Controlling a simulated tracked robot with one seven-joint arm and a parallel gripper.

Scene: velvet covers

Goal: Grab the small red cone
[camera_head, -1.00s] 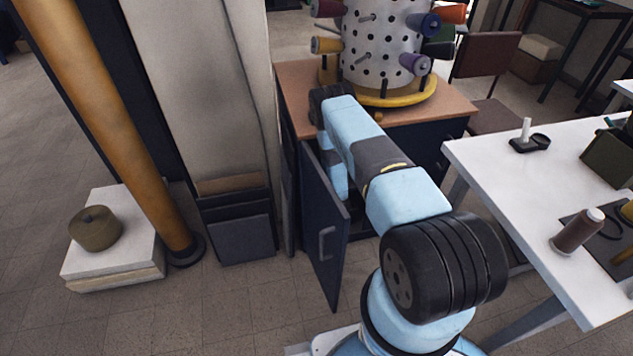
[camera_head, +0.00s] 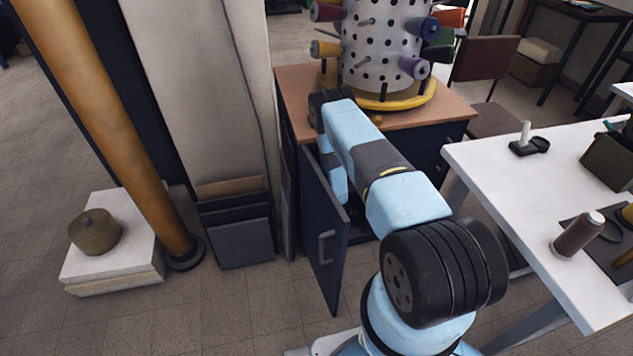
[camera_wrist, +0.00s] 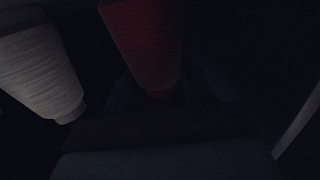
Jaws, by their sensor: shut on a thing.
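The small red cone (camera_wrist: 145,40) shows dimly at the top middle of the wrist view, its narrow end toward my gripper (camera_wrist: 158,98). My gripper is a dark shape there, shut on the red cone's lower end; the fingertips are hard to make out. A white cone (camera_wrist: 42,68) hangs or stands to the left, apart from the red one. In the head view my arm reaches into the dark cabinet (camera_head: 295,110) behind its open door (camera_head: 322,235). My gripper and the red cone are hidden there.
The open cabinet door stands close left of my arm. A perforated spool stand (camera_head: 385,45) sits on the cabinet top. A pale edge (camera_wrist: 298,125) shows right in the wrist view.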

